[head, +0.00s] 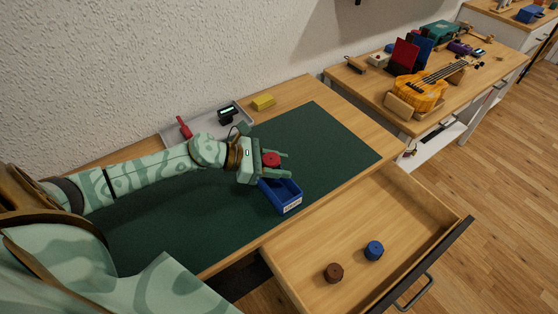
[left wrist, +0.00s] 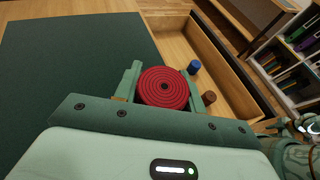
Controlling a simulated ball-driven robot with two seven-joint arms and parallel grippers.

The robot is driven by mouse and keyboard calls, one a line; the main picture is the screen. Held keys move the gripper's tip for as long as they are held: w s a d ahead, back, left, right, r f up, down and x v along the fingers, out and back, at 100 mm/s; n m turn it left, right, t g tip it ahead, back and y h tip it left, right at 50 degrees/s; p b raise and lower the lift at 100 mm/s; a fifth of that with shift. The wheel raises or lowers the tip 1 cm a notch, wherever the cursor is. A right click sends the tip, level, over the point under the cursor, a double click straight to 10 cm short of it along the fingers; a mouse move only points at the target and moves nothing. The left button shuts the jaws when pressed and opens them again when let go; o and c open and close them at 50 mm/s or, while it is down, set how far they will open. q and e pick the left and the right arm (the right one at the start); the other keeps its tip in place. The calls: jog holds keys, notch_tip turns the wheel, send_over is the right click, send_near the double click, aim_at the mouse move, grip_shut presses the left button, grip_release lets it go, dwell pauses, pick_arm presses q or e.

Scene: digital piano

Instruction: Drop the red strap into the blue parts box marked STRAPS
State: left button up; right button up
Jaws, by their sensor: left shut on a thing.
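The red strap (head: 271,159) is a round coil. My left gripper (head: 275,164) is shut on it, and the coil also shows between the fingers in the left wrist view (left wrist: 163,88). The blue parts box (head: 281,198) sits on the green mat near its front edge, with a white label too small to read surely. My left gripper is above the box's far side, and its hand and fingers hide part of the box. The box does not show in the left wrist view. Part of my right arm shows at that view's right edge; its fingers are unclear.
An open drawer (head: 335,222) in front holds a brown coil (head: 333,273) and a blue coil (head: 374,250). A grey tray (head: 207,122) with a red tool and a dark device stands at the back, beside a yellow block (head: 263,102). The green mat (head: 325,150) is clear to the right.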

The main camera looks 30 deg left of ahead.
pick_arm(q)
jog(key=shift+r, duration=0.1)
jog(key=o, duration=1.1)
pick_arm(e)
jog(key=shift+s+a+r, duration=0.1)
jog(key=shift+s+a, duration=0.05)
jog(key=shift+a, duration=0.3)
jog(key=shift+d, duration=0.2)
pick_arm(q)
jog(key=shift+s+a+r, duration=0.1)
jog(key=shift+s+a, duration=0.15)
jog(key=shift+a, duration=0.1)
jog(key=p+v, duration=0.3)
jog(key=v, duration=1.2)
jog(key=shift+s+a, duration=0.15)
jog(key=shift+s, duration=0.05)
pick_arm(e)
jog(key=r, duration=0.1)
jog(key=w+r, duration=0.1)
jog(key=r, duration=0.1)
jog(key=shift+d, duration=0.15)
pick_arm(q)
jog(key=shift+r, duration=0.1)
